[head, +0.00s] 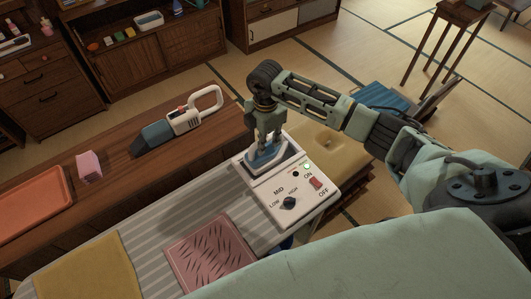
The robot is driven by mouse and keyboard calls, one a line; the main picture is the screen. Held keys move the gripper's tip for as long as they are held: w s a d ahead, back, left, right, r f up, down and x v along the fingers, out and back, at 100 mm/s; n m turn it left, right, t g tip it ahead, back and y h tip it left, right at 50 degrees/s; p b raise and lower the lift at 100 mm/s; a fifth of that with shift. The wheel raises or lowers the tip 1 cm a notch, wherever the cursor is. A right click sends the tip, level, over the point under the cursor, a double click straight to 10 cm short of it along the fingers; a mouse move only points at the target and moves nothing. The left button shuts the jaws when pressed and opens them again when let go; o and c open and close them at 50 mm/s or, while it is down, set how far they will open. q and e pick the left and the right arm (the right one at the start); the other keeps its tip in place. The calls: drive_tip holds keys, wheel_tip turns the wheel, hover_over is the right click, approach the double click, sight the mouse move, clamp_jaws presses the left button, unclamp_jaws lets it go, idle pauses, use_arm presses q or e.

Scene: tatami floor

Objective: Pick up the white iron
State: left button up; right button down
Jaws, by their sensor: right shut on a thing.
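The white iron (262,158), with a bluish part showing, sits at the far end of a white control base (268,203). The base has a dial, a red switch and a lit green light. My right gripper (265,138) comes down from above and is shut on the iron's upper part, hiding its handle. The iron is still at the base; whether it touches the base or hangs just above it I cannot tell. My left gripper is not in view.
The base stands on a grey striped board (125,238) with a pink patterned cloth (210,252) and a yellow cloth (92,268). A wooden counter beyond holds a handheld vacuum (184,122), a pink block (89,167) and an orange tray (35,203). Tatami floor lies open behind.

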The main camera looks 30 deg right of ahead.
drive_tip(key=shift+w+r, duration=0.1)
drive_tip(key=shift+w, duration=0.05)
drive_tip(key=shift+r, duration=0.15)
drive_tip(key=shift+r+b, duration=0.45)
drive_tip(key=shift+r, duration=0.15)
wheel_tip(320, 180, up, 3)
drive_tip(key=shift+f+b, duration=0.2)
drive_tip(key=shift+b, duration=0.45)
drive_tip(key=s+r+b, duration=0.3)
drive_tip(key=s+r, duration=0.4)
drive_tip(key=s, duration=0.5)
drive_tip(key=shift+w, duration=0.1)
